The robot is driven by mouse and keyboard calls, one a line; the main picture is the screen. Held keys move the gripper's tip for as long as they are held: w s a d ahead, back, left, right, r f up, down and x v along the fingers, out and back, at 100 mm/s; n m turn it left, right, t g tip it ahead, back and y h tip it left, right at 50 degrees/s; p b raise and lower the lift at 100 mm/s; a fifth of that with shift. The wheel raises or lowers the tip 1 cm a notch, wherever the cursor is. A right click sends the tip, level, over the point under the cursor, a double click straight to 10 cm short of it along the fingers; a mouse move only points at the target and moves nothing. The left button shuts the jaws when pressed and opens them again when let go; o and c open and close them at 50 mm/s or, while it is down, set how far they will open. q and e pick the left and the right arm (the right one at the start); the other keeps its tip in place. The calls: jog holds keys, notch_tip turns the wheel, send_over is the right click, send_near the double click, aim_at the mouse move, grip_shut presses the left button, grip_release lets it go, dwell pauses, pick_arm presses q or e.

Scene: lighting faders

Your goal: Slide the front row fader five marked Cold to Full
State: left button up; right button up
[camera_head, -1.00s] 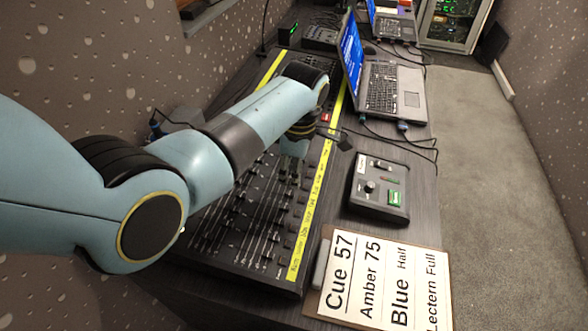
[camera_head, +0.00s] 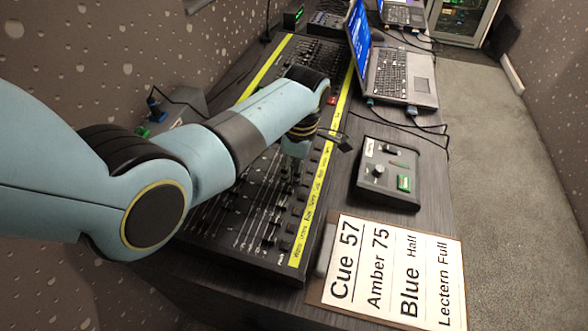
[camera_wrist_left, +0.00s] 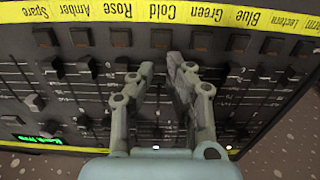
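The lighting console (camera_head: 225,262) has rows of black faders and a yellow label strip (camera_head: 313,195) along its front row. In the left wrist view the strip reads upside down, and the Cold label (camera_wrist_left: 161,11) is above a square button (camera_wrist_left: 161,37). My left gripper (camera_head: 291,176) is low over the front row faders. In the left wrist view its fingertips (camera_wrist_left: 160,66) are parted, on either side of the Cold fader's column. The Cold cap is dark and not clear between them; I cannot tell whether the fingers touch it. My right gripper is not in view.
Neighbouring fader caps, such as one under Amber (camera_wrist_left: 83,68), stand close by. A small control box (camera_head: 388,175), an open laptop (camera_head: 400,80) and a cue sheet (camera_head: 393,275) lie right of the console. My left arm hides much of the console.

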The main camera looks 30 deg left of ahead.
aim_at(268, 172)
pick_arm(q)
grip_shut()
jog(key=shift+a, duration=0.1)
jog(key=shift+s+a+r+p, duration=0.1)
jog(key=shift+s+a+p, duration=0.05)
jog(key=shift+a+p, duration=0.3)
jog(key=shift+s+a+r+p, duration=0.1)
jog(key=shift+s+a+p, duration=0.1)
jog(key=shift+a, duration=0.35)
jog(key=shift+s+a+p, duration=0.2)
jog(key=shift+a+p, duration=0.2)
jog(key=shift+a, duration=0.5)
jog(key=shift+s+a+p, duration=0.2)
jog(key=shift+a+p, duration=0.2)
jog(key=shift+a, duration=0.5)
jog(key=shift+o, duration=2)
grip_release()
jog(key=shift+r, duration=0.15)
notch_tip(268, 172, up, 2)
jog(key=p, duration=0.3)
jog(key=shift+r, duration=0.25)
